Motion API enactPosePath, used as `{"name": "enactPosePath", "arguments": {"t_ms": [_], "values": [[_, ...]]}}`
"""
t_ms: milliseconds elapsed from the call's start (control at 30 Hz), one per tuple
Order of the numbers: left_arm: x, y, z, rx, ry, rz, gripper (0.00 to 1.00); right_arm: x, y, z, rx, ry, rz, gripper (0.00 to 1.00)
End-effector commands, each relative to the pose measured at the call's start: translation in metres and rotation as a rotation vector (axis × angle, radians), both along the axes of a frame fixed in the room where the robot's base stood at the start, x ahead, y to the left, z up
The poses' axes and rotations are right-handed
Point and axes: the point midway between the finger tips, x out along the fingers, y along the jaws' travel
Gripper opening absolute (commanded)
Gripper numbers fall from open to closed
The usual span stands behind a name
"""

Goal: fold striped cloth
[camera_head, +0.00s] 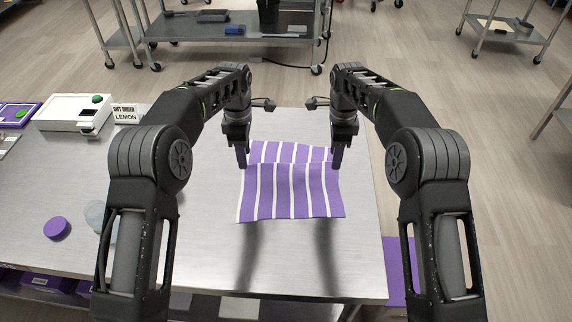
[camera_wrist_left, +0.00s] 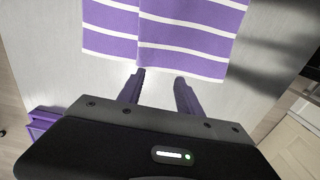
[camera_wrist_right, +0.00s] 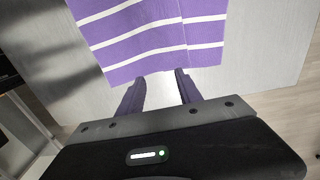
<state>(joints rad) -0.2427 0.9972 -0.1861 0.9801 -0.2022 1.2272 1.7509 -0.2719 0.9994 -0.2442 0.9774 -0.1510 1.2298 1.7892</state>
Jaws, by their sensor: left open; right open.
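The striped cloth (camera_head: 291,192), purple with white stripes, lies on the metal table (camera_head: 205,243). A crease or fold edge runs across it, with a narrower striped band behind, towards the far side. My left gripper (camera_head: 243,163) is open at the cloth's left edge near that line. My right gripper (camera_head: 337,165) is open at its right edge. In the left wrist view the cloth (camera_wrist_left: 165,45) lies just beyond the open fingers (camera_wrist_left: 160,85). In the right wrist view the cloth (camera_wrist_right: 150,60) also lies just beyond the open fingers (camera_wrist_right: 160,82). Neither gripper holds the cloth.
On the left are a purple round item (camera_head: 57,228), a white box (camera_head: 72,115) with a green button, and a LEMON sign (camera_head: 126,114). The table is bare in front of the cloth. A metal cart (camera_head: 235,27) stands behind.

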Motion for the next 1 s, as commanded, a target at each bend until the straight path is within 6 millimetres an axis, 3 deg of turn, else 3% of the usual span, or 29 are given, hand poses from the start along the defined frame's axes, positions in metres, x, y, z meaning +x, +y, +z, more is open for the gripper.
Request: {"name": "enactPosePath", "arguments": {"t_ms": [467, 1000], "values": [[0.000, 0.000, -0.007, 0.001, 0.002, 0.000, 0.42, 0.000, 0.000, -0.007, 0.000, 0.001, 0.000, 0.42], [0.000, 0.000, -0.075, 0.000, 0.001, 0.001, 0.42, 0.000, 0.000, -0.075, 0.000, 0.001, 0.000, 0.42]]}}
